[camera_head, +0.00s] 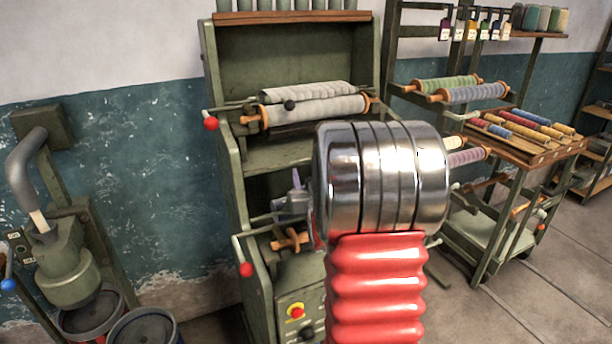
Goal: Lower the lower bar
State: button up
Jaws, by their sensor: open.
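The green machine (262,163) stands in the middle of the view. Its lower bar (256,232) crosses the front at about mid-height, with a crank arm and red knob (246,269) hanging down at its left end. Its middle is hidden behind my arm. The upper bar (232,107) has a similar red knob (211,124) at its left. My gripper (296,202) is largely hidden behind my chrome wrist; only a small grey part shows, open, in front of the machine and just above the lower bar's line. I cannot tell whether it touches the bar.
A grey cloth roll (315,109) lies above. A wooden-ended roller (291,240) is near the lower bar. A control panel (296,312) with a red button is below. A green press (70,275) and drums (145,328) stand left; a spool rack (505,150) stands right.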

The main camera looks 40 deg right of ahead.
jog(key=shift+c, duration=0.6)
grip_shut()
